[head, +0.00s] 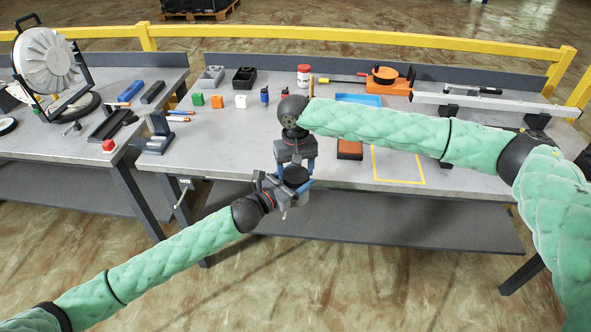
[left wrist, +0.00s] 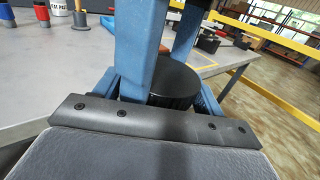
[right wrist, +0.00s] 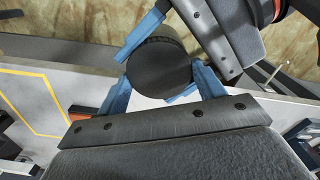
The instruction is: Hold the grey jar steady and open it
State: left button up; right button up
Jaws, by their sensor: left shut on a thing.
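The jar's round black lid (head: 296,174) shows at the front edge of the bench; the lid also shows in the left wrist view (left wrist: 174,82) and right wrist view (right wrist: 158,66). The jar's grey body is hidden below the lid and fingers. My left gripper (head: 292,188) is shut on the jar from the left and holds it off the bench. My right gripper (right wrist: 160,85) points down from above. Its blue fingers stand apart on either side of the lid, close to its rim. I cannot tell whether they touch it.
A clamp (head: 184,187) hangs at the bench front.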

jog(key=n, duration=0.7)
jog(key=shift+s+a, duration=0.15)
jog(key=n, duration=0.6)
jog(key=shift+r, duration=0.1)
jog(key=o, duration=1.1)
jog(key=shift+c, duration=0.2)
